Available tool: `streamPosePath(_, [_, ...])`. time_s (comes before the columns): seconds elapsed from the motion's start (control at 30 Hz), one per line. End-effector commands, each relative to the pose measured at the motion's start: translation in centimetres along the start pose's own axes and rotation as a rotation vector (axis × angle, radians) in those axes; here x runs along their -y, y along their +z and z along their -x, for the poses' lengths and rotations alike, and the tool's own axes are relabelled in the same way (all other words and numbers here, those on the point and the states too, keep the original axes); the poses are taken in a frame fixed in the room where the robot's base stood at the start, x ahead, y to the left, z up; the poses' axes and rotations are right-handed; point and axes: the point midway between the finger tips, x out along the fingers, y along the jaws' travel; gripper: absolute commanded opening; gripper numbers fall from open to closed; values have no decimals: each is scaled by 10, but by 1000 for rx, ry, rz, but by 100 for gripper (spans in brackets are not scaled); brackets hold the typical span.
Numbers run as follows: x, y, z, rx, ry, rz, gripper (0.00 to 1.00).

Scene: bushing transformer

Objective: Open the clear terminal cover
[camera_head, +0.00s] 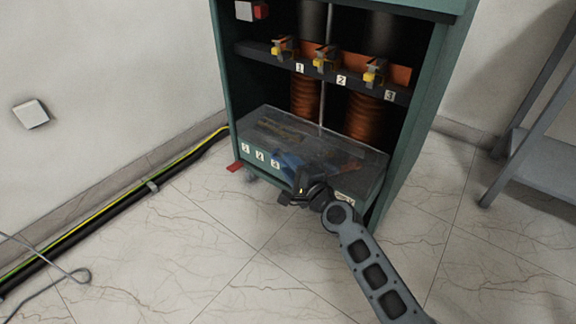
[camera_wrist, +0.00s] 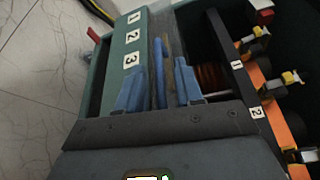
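The clear terminal cover (camera_head: 345,158) lies over the low box at the bottom of the green cabinet. It looks down, and its see-through edges are hard to make out. My gripper (camera_head: 290,162) is at the front of this box, with its blue fingers over or against the cover's front part. In the wrist view, my gripper (camera_wrist: 161,66) has its two blue fingers apart. A narrow blue strip (camera_wrist: 158,72) shows between them; I cannot tell whether it is part of the cover. Whether the fingers touch the cover is unclear.
The green cabinet (camera_head: 223,90) holds orange coils (camera_head: 305,98) and a dark shelf bar with labels 1, 2 and 3. A red tab (camera_head: 236,166) sticks out at lower left. Black and yellow-green cables (camera_head: 120,205) run along the wall. A grey stand (camera_head: 540,160) is at right.

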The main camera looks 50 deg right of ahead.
Motion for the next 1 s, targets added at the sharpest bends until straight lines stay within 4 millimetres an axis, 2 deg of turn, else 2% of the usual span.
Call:
streamPosePath(0.13, [0, 0, -10, 0, 0, 1, 36])
streamPosePath(0.4, [0, 0, -11, 0, 1, 1, 36])
streamPosePath(0.8, [0, 0, -11, 0, 1, 1, 0])
streamPosePath(1.0, [0, 0, -10, 0, 1, 1, 0])
